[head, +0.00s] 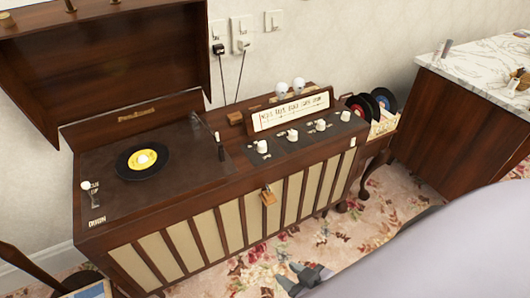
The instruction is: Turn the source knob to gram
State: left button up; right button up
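Several white knobs stand in a row on the dark control panel of a wooden record console (190,210). They are a left knob (262,147), a second knob (292,135), a third knob (320,125) and a right knob (345,116). Their labels are too small to read, so I cannot tell which is the source knob or where it points. My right gripper (288,274) is low at the bottom edge, in front of the console and apart from the knobs. Its dark fingertips look spread, with nothing between them. My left gripper is out of view.
The console's lid (110,60) is raised at the left, above a turntable with a black record (142,161). A record rack (383,122) and a marble-topped cabinet (450,120) stand at the right. Floral carpet lies in front.

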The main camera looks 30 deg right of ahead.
aim_at(293, 137)
jog(key=i+l+z, duration=0.2)
jog(key=l+z, duration=0.15)
jog(key=i+l+z, duration=0.2)
jog(key=l+z, duration=0.2)
jog(key=i+l+z, duration=0.35)
jog(key=i, duration=0.4)
